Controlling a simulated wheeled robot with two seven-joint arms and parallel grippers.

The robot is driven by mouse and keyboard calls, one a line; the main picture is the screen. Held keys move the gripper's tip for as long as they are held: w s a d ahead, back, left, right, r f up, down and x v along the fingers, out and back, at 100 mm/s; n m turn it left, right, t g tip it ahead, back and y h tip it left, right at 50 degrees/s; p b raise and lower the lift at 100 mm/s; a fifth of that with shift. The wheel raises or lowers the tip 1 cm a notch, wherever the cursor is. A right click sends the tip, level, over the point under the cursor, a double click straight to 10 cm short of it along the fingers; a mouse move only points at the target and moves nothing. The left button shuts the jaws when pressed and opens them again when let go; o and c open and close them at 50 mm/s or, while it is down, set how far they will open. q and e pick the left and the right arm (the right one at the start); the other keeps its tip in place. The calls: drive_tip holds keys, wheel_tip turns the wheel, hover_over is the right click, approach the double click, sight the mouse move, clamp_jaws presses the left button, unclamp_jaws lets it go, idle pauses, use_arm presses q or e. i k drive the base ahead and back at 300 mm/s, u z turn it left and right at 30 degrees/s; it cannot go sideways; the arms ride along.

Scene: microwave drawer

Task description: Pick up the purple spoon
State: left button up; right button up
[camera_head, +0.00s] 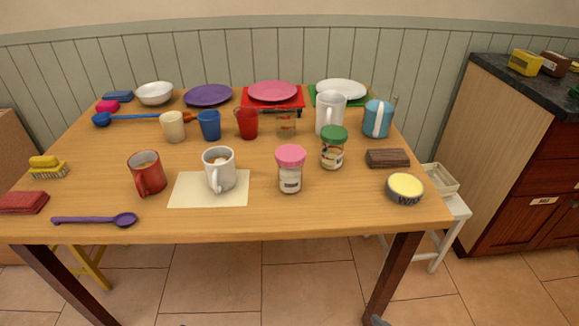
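The purple spoon (95,219) lies flat on the wooden table (230,228) near its front left edge. Its bowl points right and its handle points left. Nothing covers it. Neither of my grippers shows in the head view, so I cannot see whether they are open or shut.
A folded red cloth (24,202) and a yellow brush (47,167) lie left of the spoon. A red mug (147,174) stands behind it. A white mug (219,170) stands on a cream mat (186,190). Jars, cups and plates fill the middle and back. The table's front strip is mostly clear.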

sight(124, 219)
drive_tip(key=u, duration=1.25)
